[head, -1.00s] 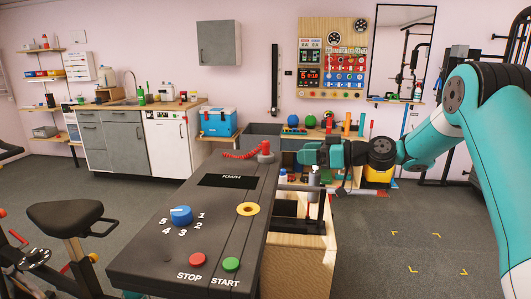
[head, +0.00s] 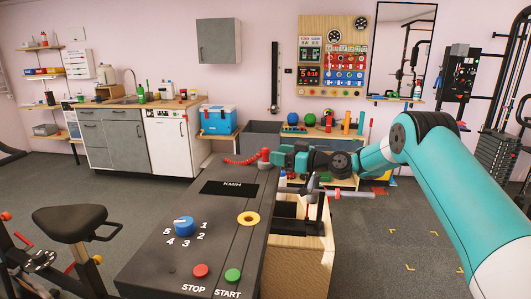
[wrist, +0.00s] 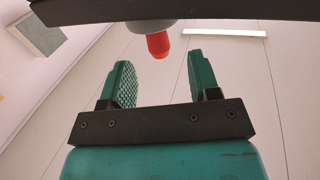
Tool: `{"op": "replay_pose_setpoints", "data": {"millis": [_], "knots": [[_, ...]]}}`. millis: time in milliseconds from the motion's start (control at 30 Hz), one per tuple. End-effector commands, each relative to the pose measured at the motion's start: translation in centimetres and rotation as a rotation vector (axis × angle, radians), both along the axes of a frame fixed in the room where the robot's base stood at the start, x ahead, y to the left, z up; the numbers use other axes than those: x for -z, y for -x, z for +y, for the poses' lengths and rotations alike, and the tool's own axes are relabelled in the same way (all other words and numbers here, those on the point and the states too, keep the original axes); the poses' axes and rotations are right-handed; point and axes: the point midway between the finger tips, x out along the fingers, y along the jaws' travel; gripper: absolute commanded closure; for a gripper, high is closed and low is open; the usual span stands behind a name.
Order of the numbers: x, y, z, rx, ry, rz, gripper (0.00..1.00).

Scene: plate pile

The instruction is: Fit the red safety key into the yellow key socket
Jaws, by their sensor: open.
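The red safety key (head: 264,154) stands at the far end of the black console, with a red coiled cord running left from it. In the wrist view, its red knob (wrist: 158,45) on a grey base shows just beyond the fingertips, between their lines. My gripper (head: 273,157) is at the key's right side in the head view. In the wrist view, my gripper (wrist: 160,68) is open with nothing between the teal fingers. The yellow key socket (head: 248,219) is a ring around a dark hole on the console's right strip, nearer the camera.
The console (head: 150,250) also bears a blue dial (head: 184,226), a red stop button (head: 200,271) and a green start button (head: 233,275). A clamp-like thing with a grey bar (head: 340,192) stands right of the console. An exercise bike seat (head: 70,222) is at left.

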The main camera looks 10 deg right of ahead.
Motion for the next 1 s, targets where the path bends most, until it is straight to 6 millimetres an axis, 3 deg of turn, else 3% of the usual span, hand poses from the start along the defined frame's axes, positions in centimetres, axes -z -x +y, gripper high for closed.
{"op": "replay_pose_setpoints", "data": {"millis": [300,633,867,1000], "knots": [[-0.3,-2.9,3.2,-0.001,0.001,-0.002,0.44],[0.0,-3.4,3.7,0.001,0.001,-0.001,0.44],[-0.1,-3.4,3.7,0.001,0.001,-0.001,0.97],[-0.1,-3.3,3.7,0.001,0.001,-0.001,0.98]]}}
